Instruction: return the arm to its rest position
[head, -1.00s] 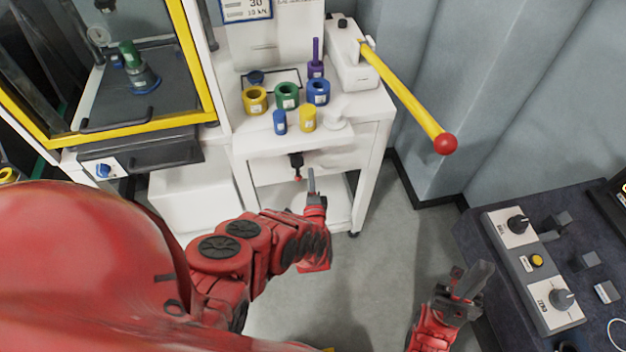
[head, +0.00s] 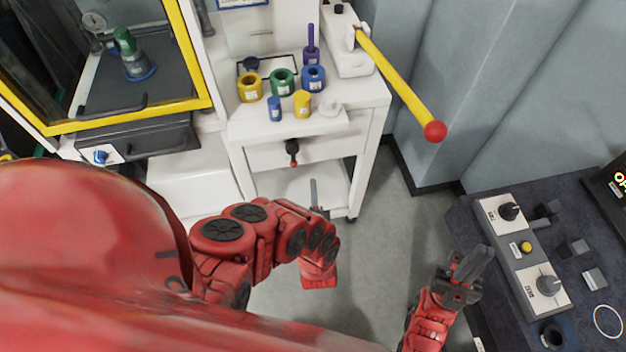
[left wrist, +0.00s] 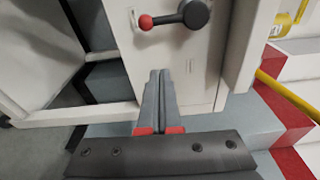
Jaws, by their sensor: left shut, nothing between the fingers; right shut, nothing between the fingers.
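My left arm reaches in from the left in the head view, bent, in front of the white cart. My left gripper (head: 314,192) is partly hidden behind its own wrist there. In the left wrist view my left gripper (left wrist: 160,75) is shut and empty, its fingers together below a black lever with a red knob (left wrist: 146,22) on the cart's front. My right gripper (head: 476,268) is at the lower right in the head view, shut and empty, pointing up beside the dark console.
The white cart (head: 240,128) bears several coloured rings and cylinders. A yellow bar with a red ball (head: 434,131) sticks out from its top right. A yellow-framed cabinet (head: 130,122) stands at left. A dark console (head: 470,215) with knobs is at right. Grey floor lies between.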

